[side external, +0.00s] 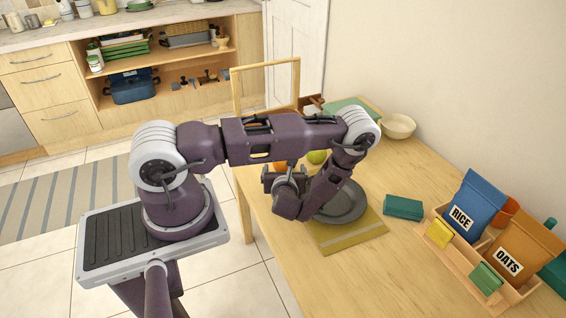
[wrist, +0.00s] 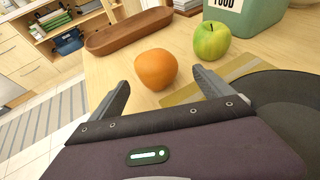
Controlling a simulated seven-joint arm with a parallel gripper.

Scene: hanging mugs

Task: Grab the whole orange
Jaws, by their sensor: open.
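The whole orange (wrist: 156,69) sits on the wooden table in the wrist view. It lies just beyond my gripper (wrist: 157,88), roughly midway between the two fingers. The fingers are spread open with nothing held. In the side view the orange (side external: 280,166) shows only as a small patch behind my arm, and my gripper (side external: 274,183) is near it, partly hidden by my wrist.
A green apple (wrist: 211,41) sits right of the orange, with a green food bin (wrist: 262,14) behind it. A long wooden tray (wrist: 128,31) lies behind the orange. A dark plate (side external: 345,205) rests on a yellow mat (side external: 345,243). A crate (side external: 512,291) holds rice and oats bags.

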